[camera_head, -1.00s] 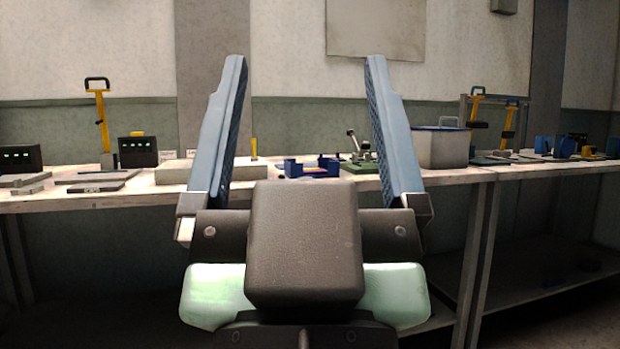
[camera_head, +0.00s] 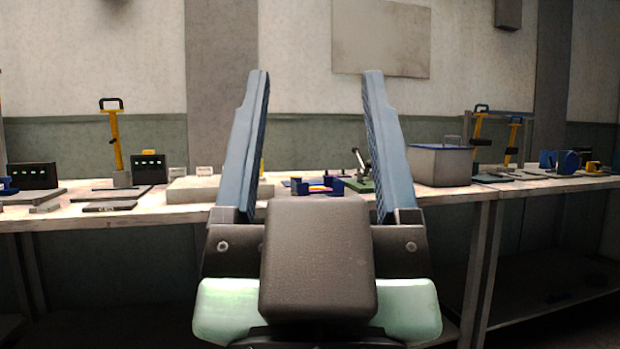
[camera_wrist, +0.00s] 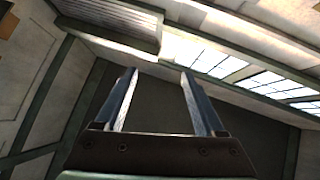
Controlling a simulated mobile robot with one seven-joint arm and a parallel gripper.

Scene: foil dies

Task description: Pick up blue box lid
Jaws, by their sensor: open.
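The blue box lid (camera_head: 441,147) lies on top of a grey box (camera_head: 440,168) on the bench, right of centre in the head view. A small handle stands up from the lid. My gripper (camera_head: 316,75) is raised in front of the bench with its two blue-grey fingers spread wide and nothing between them. The lid is to the right of the right finger, apart from it. In the wrist view my gripper (camera_wrist: 158,72) points up at the walls and high windows, and the lid does not show there.
The long bench (camera_head: 150,212) spans the view. Left are a yellow clamp (camera_head: 116,140) and a dark box with green lights (camera_head: 150,169). Near the fingers are a blue fixture (camera_head: 318,186) and a green-based device (camera_head: 362,182). Yellow-handled clamps (camera_head: 513,140) stand right of the grey box.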

